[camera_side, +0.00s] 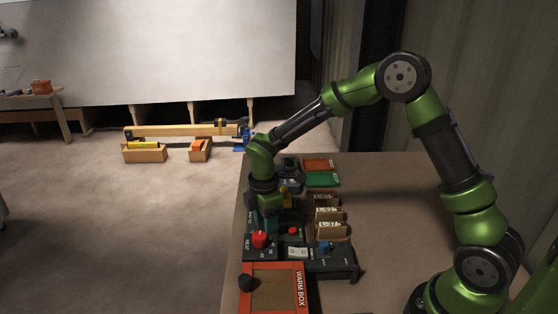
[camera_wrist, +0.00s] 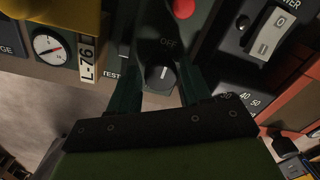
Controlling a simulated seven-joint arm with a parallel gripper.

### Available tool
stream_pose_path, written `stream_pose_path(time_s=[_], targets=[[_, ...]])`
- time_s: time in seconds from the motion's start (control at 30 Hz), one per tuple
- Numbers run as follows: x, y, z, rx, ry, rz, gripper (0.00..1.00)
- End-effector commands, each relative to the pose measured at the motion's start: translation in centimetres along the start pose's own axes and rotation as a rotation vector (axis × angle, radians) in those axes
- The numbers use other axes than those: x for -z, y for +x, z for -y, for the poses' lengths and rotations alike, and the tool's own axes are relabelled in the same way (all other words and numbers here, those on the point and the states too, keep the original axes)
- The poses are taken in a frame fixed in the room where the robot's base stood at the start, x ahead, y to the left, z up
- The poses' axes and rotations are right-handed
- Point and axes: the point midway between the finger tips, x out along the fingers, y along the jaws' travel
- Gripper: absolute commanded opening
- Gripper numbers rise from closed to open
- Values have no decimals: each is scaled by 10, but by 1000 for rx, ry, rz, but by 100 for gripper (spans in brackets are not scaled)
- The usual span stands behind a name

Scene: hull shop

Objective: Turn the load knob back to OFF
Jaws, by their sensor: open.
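The load knob (camera_wrist: 160,78) is a dark round knob with a white pointer line, seen in the wrist view just below the OFF mark (camera_wrist: 168,42). Its pointer line points up toward OFF. My gripper (camera_wrist: 158,92) has its two dark fingers apart, one on each side of the knob. I cannot tell whether either finger touches it. In the side view my gripper (camera_side: 264,222) is low over the dark panel, and the arm hides the knob there.
A red button (camera_wrist: 183,8) is just above the knob. A dial gauge (camera_wrist: 48,46) and an L-76 tag (camera_wrist: 87,58) are on the left, a rocker switch (camera_wrist: 266,36) on the right. In the side view, a red HEAT knob (camera_side: 260,239) and WARM BOX (camera_side: 300,290) are nearby.

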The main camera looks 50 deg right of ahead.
Motion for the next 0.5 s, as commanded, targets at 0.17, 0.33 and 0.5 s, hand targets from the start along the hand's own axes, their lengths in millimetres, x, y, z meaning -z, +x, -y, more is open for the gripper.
stream_pose_path(time_s=[0.17, 0.33, 0.5], targets=[[0, -11, -1, -2, 2, 0, 48], [0, -44, -1, -5, 3, -1, 48], [0, -87, -1, -7, 1, -2, 48]])
